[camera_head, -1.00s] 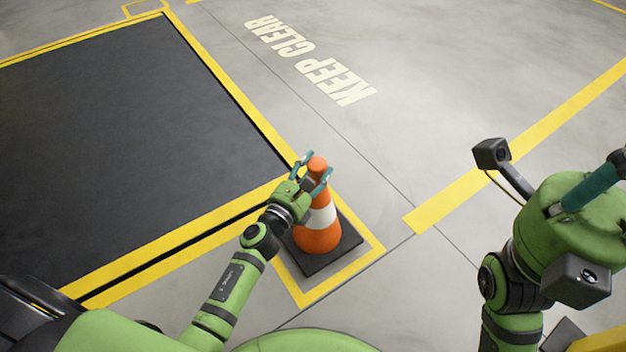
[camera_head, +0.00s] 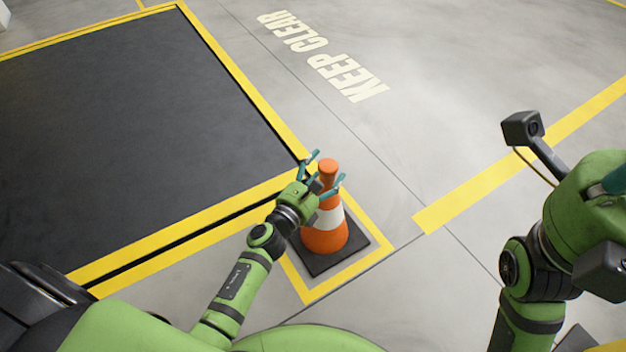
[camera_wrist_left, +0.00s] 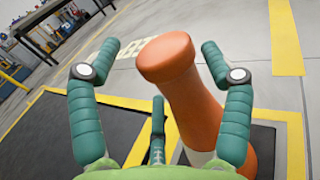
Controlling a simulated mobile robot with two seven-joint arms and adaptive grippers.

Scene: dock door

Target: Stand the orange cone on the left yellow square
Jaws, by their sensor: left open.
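The orange cone (camera_head: 325,240) with a white band and dark square base (camera_head: 338,262) stands upright inside a yellow square outline (camera_head: 345,283) at the near corner of the dark panel. My left gripper (camera_head: 326,170) is open, its teal fingers spread on either side of the cone's top. In the left wrist view the cone (camera_wrist_left: 190,85) leans across the picture between the open fingers (camera_wrist_left: 165,70), closer to the right-hand one. I cannot tell whether any finger touches it. My right gripper (camera_head: 612,182) shows only as a teal piece at the right edge.
A large dark panel (camera_head: 130,120) with yellow borders fills the left. KEEP CLEAR lettering (camera_head: 325,60) marks the grey floor behind the cone. A yellow stripe (camera_head: 480,190) runs to the right. The floor between the lettering and the stripe is clear.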

